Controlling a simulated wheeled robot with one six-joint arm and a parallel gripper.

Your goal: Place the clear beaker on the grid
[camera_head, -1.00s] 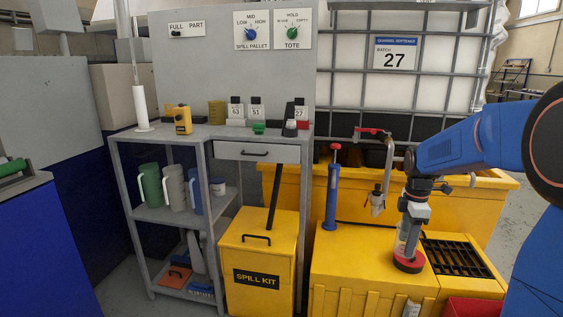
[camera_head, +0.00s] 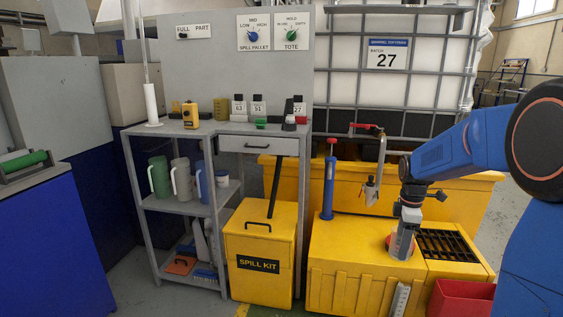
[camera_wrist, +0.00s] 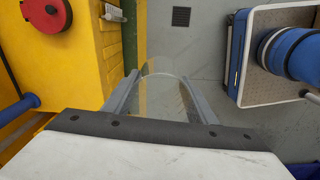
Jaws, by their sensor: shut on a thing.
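The clear beaker (camera_wrist: 160,98) is between the two fingers of my gripper (camera_wrist: 163,100) in the wrist view, and the fingers are shut on its sides. In the head view my gripper (camera_head: 404,234) points down with the beaker (camera_head: 402,245) under it, above the yellow unit's top. The exact gap below the beaker is hard to tell. The grid (camera_head: 449,246) is a black slatted grating set in the yellow top, just right of the beaker. Nothing stands on it, though my arm passes above its far side.
A red round part (camera_head: 389,241) shows partly behind the beaker; it also appears in the wrist view (camera_wrist: 47,14). A blue hand pump (camera_head: 328,185) and a tap with a red handle (camera_head: 367,128) stand behind. A red bin (camera_head: 461,299) sits in front of the grid.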

